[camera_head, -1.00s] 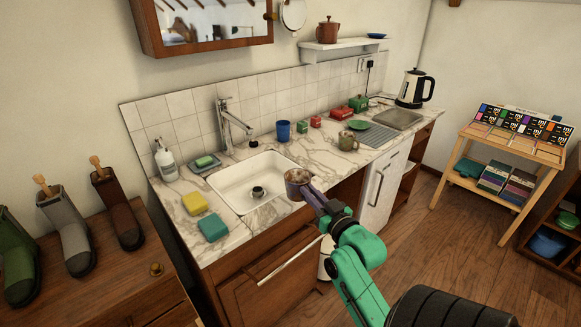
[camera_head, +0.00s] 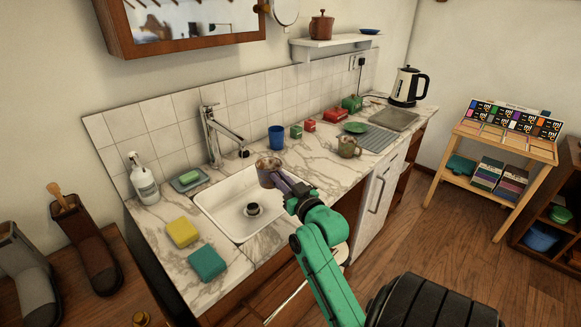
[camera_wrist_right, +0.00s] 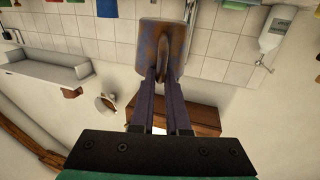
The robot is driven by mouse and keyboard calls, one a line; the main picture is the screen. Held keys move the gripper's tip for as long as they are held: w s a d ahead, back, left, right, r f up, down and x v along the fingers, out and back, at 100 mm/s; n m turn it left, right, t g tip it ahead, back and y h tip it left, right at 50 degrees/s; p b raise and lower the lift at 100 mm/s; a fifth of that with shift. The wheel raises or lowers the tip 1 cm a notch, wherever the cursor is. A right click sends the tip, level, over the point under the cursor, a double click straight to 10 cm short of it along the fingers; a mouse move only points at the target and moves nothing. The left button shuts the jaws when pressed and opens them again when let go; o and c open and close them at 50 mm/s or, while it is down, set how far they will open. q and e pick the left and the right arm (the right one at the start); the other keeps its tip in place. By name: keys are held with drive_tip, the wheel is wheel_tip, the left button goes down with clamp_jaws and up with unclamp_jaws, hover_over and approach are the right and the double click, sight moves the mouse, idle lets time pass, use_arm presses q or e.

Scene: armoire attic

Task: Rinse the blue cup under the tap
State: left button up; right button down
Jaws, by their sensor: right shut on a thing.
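My right gripper (camera_head: 290,190) is shut on the handle of a brown-stained, greyish-blue mug (camera_head: 268,170). The mug and its stains fill the top middle of the right wrist view (camera_wrist_right: 155,45), with the handle between the fingers. In the head view it is over the right part of the white sink (camera_head: 222,226), to the right of and below the tap's spout. The chrome tap (camera_head: 210,135) stands behind the sink; no water shows. A plain blue cup (camera_head: 276,138) stands upright on the counter right of the tap, apart from my gripper. My left gripper is out of view.
A soap dispenser (camera_head: 143,180), a green soap on a dish (camera_head: 190,178), a yellow sponge (camera_head: 183,231) and a teal sponge (camera_head: 207,262) lie left of the sink. A greenish mug (camera_head: 347,147) and small boxes stand to the right. The sink holds a drain plug (camera_head: 252,210).

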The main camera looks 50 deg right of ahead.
sight(260, 175)
drive_tip(key=w, duration=0.2)
drive_tip(key=w+a+f+b, duration=0.1)
drive_tip(key=w, duration=0.4)
drive_tip(key=shift+a+f, duration=0.15)
drive_tip(key=shift+a, duration=0.15)
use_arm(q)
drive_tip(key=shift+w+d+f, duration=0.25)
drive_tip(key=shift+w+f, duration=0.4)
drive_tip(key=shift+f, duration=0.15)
use_arm(e)
drive_tip(key=shift+w+a+f, duration=0.15)
drive_tip(key=shift+w+a, duration=0.05)
drive_tip(key=shift+w, duration=0.6)
drive_tip(key=shift+w+d, duration=0.1)
drive_tip(key=shift+d, duration=0.55)
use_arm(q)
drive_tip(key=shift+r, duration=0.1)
use_arm(e)
drive_tip(key=shift+a, duration=0.15)
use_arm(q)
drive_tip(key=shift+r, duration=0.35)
use_arm(e)
drive_tip(key=shift+a, duration=0.5)
